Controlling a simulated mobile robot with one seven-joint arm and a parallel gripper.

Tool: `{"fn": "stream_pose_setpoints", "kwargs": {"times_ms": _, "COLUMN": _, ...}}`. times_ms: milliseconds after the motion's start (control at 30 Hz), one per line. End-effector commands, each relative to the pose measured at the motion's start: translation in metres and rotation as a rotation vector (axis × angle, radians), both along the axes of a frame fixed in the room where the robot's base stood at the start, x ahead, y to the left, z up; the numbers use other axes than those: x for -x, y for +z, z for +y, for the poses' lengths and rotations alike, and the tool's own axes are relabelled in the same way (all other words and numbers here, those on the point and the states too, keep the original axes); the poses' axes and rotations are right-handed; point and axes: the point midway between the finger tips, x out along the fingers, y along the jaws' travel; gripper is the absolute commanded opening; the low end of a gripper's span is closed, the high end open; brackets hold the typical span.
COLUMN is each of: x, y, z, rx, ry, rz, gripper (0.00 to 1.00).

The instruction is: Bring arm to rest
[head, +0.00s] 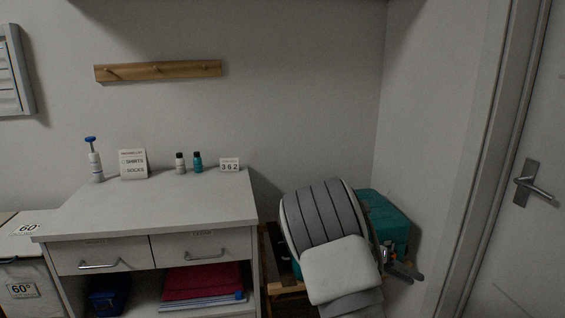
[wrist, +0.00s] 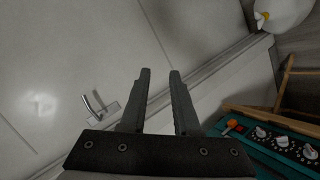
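My arm is folded in the lower right of the head view, with its grey and white links in front of a teal box. My gripper (head: 416,274) shows as a small dark shape at the arm's right side, level with the lower part of the box. In the wrist view my gripper (wrist: 161,72) has its two dark fingers apart, with nothing between them. It points toward the door side and touches nothing that I can see. The arm hides part of the teal box.
A grey door with a handle (head: 530,183) is at the right. The teal box (head: 396,226) sits on a wooden stand by the wall; its knobs (wrist: 283,141) show in the wrist view. A cabinet top (head: 160,205) with several small items is at the left.

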Motion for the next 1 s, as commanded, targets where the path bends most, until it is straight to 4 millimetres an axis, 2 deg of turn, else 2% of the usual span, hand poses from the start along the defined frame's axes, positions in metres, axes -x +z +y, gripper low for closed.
{"fn": "stream_pose_setpoints", "kwargs": {"times_ms": 33, "x": 0.011, "y": 0.009, "z": 0.002, "rx": -0.060, "ry": -0.012, "rz": -0.002, "gripper": 0.30}}
{"fn": "stream_pose_setpoints", "kwargs": {"times_ms": 167, "x": 0.036, "y": 0.026, "z": 0.011, "rx": -0.204, "ry": -0.017, "rz": 0.008, "gripper": 0.30}}
{"fn": "stream_pose_setpoints", "kwargs": {"times_ms": 467, "x": 0.093, "y": 0.068, "z": 0.043, "rx": -0.508, "ry": 0.049, "rz": -0.001, "gripper": 0.30}}
{"fn": "stream_pose_setpoints", "kwargs": {"times_ms": 700, "x": 0.140, "y": 0.102, "z": 0.075, "rx": -0.702, "ry": 0.169, "rz": -0.036, "gripper": 0.30}}
{"fn": "stream_pose_setpoints", "kwargs": {"times_ms": 1000, "x": 0.201, "y": 0.137, "z": 0.116, "rx": -0.863, "ry": 0.376, "rz": -0.107, "gripper": 0.30}}
